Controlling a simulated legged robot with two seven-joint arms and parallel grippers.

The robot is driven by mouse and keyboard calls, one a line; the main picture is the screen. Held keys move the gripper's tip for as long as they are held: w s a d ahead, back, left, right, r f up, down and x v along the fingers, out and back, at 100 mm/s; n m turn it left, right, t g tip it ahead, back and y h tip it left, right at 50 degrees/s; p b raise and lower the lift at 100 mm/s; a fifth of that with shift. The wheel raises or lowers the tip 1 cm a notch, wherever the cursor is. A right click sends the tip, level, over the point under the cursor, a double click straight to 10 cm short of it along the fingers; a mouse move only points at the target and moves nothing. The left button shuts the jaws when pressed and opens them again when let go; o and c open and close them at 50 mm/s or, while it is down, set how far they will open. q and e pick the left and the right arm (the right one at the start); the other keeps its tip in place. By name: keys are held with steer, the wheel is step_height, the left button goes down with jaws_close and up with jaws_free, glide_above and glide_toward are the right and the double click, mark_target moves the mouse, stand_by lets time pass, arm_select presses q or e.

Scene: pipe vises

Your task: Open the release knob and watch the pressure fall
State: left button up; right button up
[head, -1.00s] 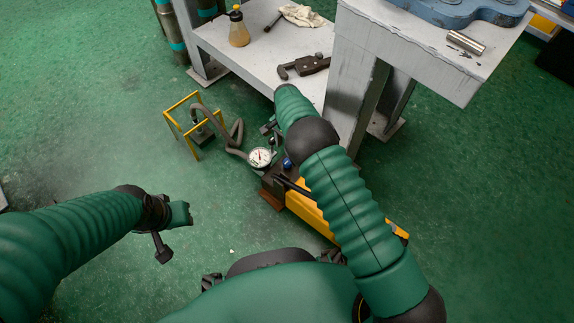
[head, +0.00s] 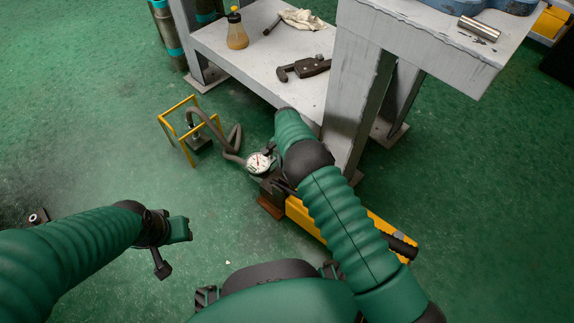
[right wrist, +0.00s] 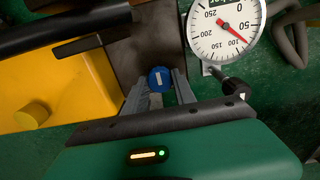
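The blue release knob (right wrist: 160,79) sits on the dark block of a yellow hand pump (right wrist: 60,80). My right gripper (right wrist: 160,88) is open, with one finger on either side of the knob. I cannot tell if either finger touches it. The white pressure gauge (right wrist: 226,28) is at the upper right there, its red needle pointing to the dial's lower right. In the head view the gauge (head: 259,163) and pump (head: 305,219) show by my right arm, which hides the knob. My left gripper (head: 180,230) hangs over the floor at left; its fingers are not clear.
A grey hose (head: 234,140) runs from the gauge area to a yellow frame (head: 180,108) on the floor. A grey bench (head: 350,90) stands beyond, with a spray bottle (head: 236,30) and a dark tool (head: 303,68) on its shelf.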

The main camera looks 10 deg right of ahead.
jaws_close()
